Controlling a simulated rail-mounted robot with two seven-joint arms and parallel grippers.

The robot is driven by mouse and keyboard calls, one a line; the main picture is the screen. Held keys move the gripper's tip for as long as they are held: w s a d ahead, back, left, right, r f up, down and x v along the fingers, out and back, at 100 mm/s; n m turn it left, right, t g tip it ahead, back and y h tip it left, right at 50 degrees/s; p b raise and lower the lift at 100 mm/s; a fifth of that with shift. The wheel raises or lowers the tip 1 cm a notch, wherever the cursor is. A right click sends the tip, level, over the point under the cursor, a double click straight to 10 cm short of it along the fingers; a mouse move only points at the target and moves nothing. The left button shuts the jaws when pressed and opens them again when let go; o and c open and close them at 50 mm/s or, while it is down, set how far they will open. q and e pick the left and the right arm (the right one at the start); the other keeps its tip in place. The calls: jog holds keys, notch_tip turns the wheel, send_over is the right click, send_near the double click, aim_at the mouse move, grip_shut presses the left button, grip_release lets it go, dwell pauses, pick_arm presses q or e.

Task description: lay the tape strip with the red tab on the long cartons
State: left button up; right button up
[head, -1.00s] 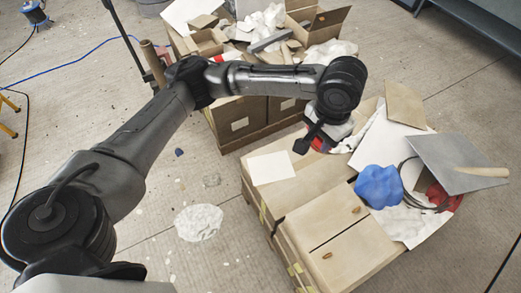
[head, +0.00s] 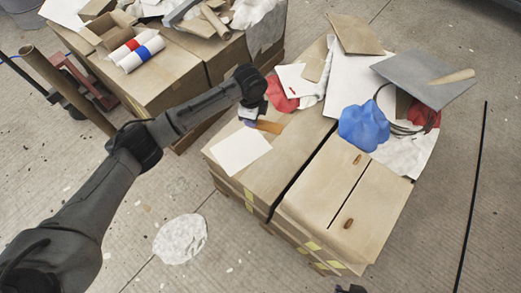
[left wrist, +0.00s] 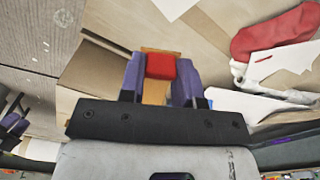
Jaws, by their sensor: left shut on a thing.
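My left gripper (head: 256,124) is over the back left part of a long carton (head: 232,180) on the right-hand pallet. In the left wrist view, its purple fingers (left wrist: 160,82) are shut on the tape strip (left wrist: 155,94), a tan piece with a red tab (left wrist: 161,66) at its top. In the head view, the orange-tan strip (head: 269,127) sticks out to the right of the fingers; I cannot tell whether it touches the carton. A second long carton with brown hand slots (head: 318,185) lies beside the first. My right gripper is not identifiable.
A white sheet (head: 240,151) lies on the left carton. A red cloth (head: 281,95), blue cloth (head: 363,126) and grey board (head: 424,76) cover the back and right. Another carton stack (head: 165,85) with rolls stands behind my left arm. The cartons' front is clear.

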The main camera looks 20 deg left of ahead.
pick_arm(q)
notch_tip(320, 180, down, 12)
jog(key=a+m+b, duration=0.2)
jog(key=m+b, duration=0.1)
jog(key=m, duration=0.2)
jog(key=b, duration=0.5)
send_over(223, 149)
jog(key=f, duration=0.6)
jog(key=shift+d+f, duration=0.2)
jog(key=shift+f, duration=0.15)
notch_tip(223, 149, down, 4)
jog(key=b, duration=0.2)
jog(key=shift+b, duration=0.4)
jog(key=shift+s, duration=0.1)
pick_arm(e)
notch_tip(223, 149, down, 12)
jog(key=shift+a, duration=0.2)
pick_arm(q)
jog(key=shift+f, duration=0.1)
jog(key=o, duration=0.9)
pick_arm(e)
jog(key=shift+d, duration=0.1)
